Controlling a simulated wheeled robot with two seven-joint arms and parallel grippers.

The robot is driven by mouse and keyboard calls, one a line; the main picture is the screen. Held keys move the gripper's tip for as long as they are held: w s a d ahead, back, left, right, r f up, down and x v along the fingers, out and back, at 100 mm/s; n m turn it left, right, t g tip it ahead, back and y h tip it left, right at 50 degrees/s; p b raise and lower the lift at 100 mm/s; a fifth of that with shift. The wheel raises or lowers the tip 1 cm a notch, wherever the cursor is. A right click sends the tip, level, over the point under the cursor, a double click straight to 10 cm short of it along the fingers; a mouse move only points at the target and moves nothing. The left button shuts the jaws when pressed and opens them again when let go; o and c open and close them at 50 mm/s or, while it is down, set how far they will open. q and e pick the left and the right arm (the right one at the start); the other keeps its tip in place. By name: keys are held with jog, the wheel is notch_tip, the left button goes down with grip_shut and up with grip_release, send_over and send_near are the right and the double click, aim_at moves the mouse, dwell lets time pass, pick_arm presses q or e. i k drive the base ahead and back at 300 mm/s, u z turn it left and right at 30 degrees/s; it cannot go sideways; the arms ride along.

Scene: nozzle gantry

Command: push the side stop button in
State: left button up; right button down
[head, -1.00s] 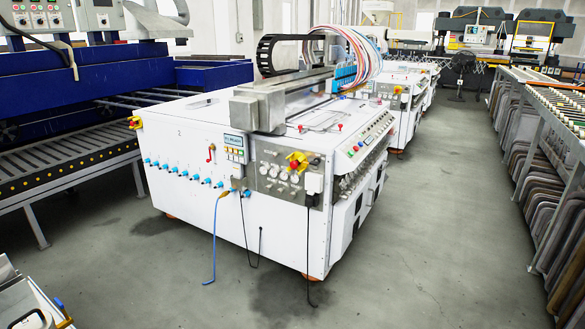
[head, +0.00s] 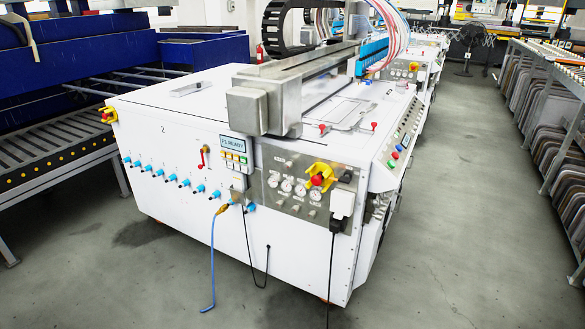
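A white gantry machine (head: 170,110) stands ahead of me. A red stop button (head: 317,180) in a yellow housing sits on the grey gauge panel at the right of its near face. A second yellow housing with a red part (head: 108,115) sits at the machine's left corner. I cannot tell from the picture which of the two is the side stop button, nor whether either is pressed in. Neither of my grippers is in view.
A blue air hose (head: 212,265) and black cables hang to the floor in front of the machine. The grey floor (head: 450,240) between machine and rack is clear.

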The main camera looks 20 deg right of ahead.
aim_at(316, 180)
jog(key=z, duration=0.3)
jog(key=i, duration=1.15)
jog(key=z, duration=0.15)
